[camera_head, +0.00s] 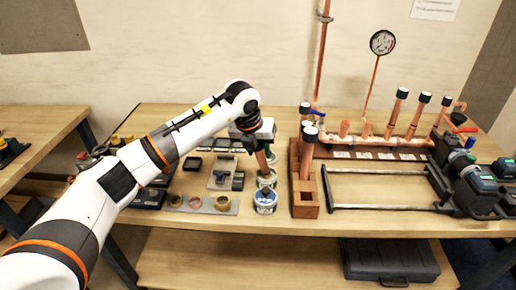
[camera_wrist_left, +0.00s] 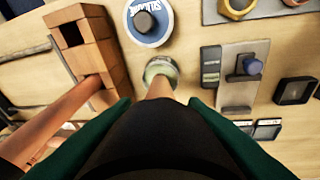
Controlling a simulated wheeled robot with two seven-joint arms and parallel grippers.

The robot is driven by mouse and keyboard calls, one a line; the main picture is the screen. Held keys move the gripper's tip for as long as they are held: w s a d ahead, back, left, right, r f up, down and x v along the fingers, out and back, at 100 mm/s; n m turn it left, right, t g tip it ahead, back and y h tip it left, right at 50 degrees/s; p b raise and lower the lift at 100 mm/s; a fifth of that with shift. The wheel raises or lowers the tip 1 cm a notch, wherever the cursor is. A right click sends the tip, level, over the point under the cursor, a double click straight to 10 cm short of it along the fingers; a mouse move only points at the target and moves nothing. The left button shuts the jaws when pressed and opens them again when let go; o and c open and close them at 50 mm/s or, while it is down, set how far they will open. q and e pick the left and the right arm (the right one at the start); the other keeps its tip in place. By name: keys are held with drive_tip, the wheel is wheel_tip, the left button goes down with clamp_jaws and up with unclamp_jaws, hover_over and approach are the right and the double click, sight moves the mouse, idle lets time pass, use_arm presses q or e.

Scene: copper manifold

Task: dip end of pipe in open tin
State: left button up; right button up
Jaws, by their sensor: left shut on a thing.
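My left gripper (camera_head: 256,138) is shut on a copper pipe (camera_head: 262,162), which points down and leans slightly. The open tin (camera_head: 266,181) stands on the table right under the pipe's lower end. In the left wrist view the pipe (camera_wrist_left: 160,88) runs from the dark gripper to the mouth of the tin (camera_wrist_left: 160,68). The end overlaps the opening; I cannot tell whether it is inside or just above it. My right gripper is not in view.
A blue-and-white silicone tub (camera_head: 265,202) stands just in front of the tin. A wooden block (camera_head: 305,200) holding upright copper pipes is close on the right, with the manifold (camera_head: 370,140) behind. A grey plate with rings (camera_head: 203,205) lies left.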

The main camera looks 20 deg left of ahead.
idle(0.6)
use_arm(q)
drive_tip(key=shift+r+p, duration=1.85)
drive_tip(key=shift+r, duration=1.7)
drive_tip(key=shift+f, duration=0.1)
